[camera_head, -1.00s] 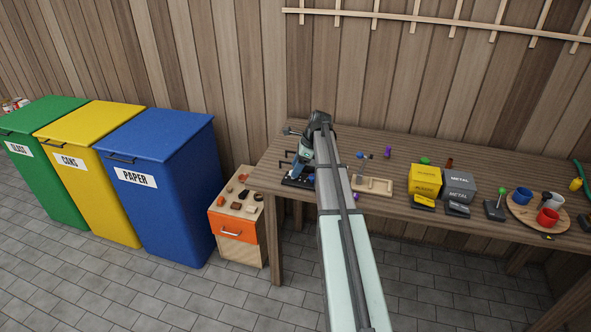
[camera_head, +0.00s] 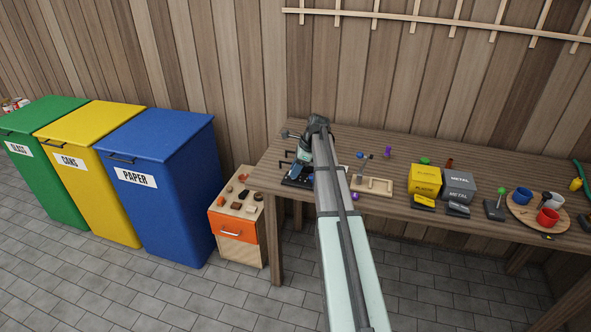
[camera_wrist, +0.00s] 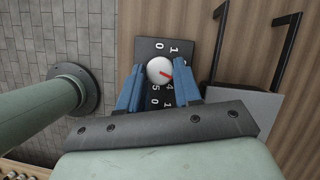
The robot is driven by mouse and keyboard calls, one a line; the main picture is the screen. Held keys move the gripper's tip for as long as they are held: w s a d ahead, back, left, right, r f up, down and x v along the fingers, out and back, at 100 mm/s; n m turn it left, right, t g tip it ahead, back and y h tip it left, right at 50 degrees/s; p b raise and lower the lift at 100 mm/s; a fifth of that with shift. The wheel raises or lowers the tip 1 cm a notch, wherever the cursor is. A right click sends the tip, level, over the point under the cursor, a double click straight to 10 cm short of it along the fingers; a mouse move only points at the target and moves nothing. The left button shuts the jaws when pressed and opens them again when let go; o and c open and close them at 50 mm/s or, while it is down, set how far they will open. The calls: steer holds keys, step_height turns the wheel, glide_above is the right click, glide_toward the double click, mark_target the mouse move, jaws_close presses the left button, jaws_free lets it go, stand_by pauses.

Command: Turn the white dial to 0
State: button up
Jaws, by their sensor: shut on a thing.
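In the head view my gripper (camera_head: 299,175) is low at the left end of the bench, and my arm hides the dial.
Two dark handles on a light block (camera_wrist: 245,97) stand close right of the plate in the wrist view. The wooden bench (camera_head: 340,138) also carries a wooden tray (camera_head: 374,187), yellow and grey boxes (camera_head: 425,178), and a round board with cups. An orange-drawer cabinet (camera_head: 234,228) stands left.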

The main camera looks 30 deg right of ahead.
steer(key=shift+c, duration=0.8)
steer(key=shift+w, duration=0.1)
steer(key=n+g, duration=0.1)
steer(key=n, duration=0.2)
steer(key=shift+w+d, duration=0.1)
steer(key=shift+w, duration=0.05)
steer(key=n+g, duration=0.1)
steer(key=n, duration=0.2)
steer(key=shift+w+n+g+y, duration=0.15)
steer(key=shift+n+g+y, duration=0.15)
steer(key=shift+n+g, duration=0.1)
steer(key=n+g, duration=0.1)
steer(key=n, duration=0.2)
steer(key=shift+w+n, duration=0.1)
steer(key=shift+n, duration=0.2)
steer(key=shift+n+g+h, duration=0.35)
steer(key=shift+n+g, duration=0.05)
steer(key=shift+n, duration=0.7)
steer(key=shift+n+g+h, duration=0.35)
steer(key=shift+n+g, duration=0.05)
steer(key=shift+n, duration=0.7)
